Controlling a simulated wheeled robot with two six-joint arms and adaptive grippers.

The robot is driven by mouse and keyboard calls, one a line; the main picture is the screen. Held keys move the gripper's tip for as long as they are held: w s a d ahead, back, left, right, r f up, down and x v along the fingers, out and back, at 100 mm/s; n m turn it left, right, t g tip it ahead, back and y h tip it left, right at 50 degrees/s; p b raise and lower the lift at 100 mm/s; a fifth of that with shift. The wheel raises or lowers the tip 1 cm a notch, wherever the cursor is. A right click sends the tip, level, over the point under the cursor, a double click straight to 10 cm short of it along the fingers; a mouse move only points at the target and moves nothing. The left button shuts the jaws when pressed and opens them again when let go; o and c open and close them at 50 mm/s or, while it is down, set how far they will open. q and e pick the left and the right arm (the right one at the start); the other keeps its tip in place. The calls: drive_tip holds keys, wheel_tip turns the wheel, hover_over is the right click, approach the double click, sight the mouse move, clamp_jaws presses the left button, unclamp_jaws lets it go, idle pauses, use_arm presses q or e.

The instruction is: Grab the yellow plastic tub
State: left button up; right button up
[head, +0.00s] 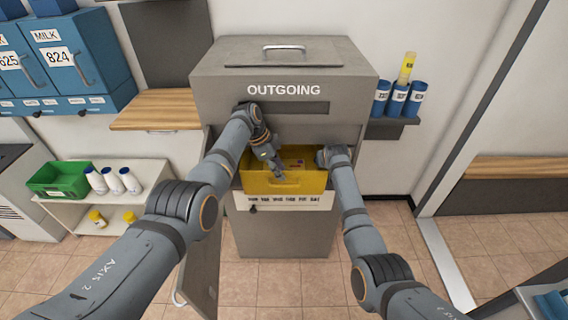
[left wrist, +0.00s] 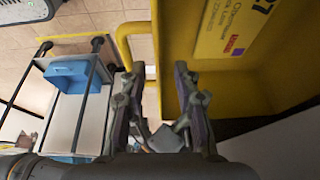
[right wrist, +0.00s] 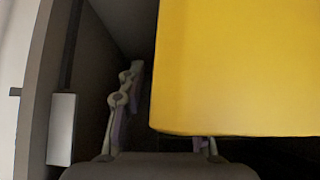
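The yellow plastic tub (head: 285,183) sits in the open compartment of the grey OUTGOING mailbox. Some labels or mail show inside it. In the right wrist view the tub's wall (right wrist: 240,70) covers one finger; the other finger (right wrist: 130,90) stands apart on the left.
The OUTGOING mailbox (head: 285,60) encloses the tub's back, and its grey door (head: 200,265) hangs open at the left. A wall shelf (head: 390,128) with blue canisters is at right. A low white shelf (head: 110,205) holds a green bin (head: 58,178) and white bottles. The tiled floor is clear in front.

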use_arm(q)
drive_tip(key=shift+d+f, duration=0.2)
drive_tip(key=shift+f, duration=0.3)
use_arm(e)
drive_tip(key=shift+w+f, duration=0.35)
use_arm(q)
drive_tip(key=shift+c, duration=0.4)
use_arm(e)
drive_tip(key=shift+c, duration=0.4)
use_arm(q)
clamp_jaws()
use_arm(e)
clamp_jaws()
drive_tip(key=shift+r, duration=0.1)
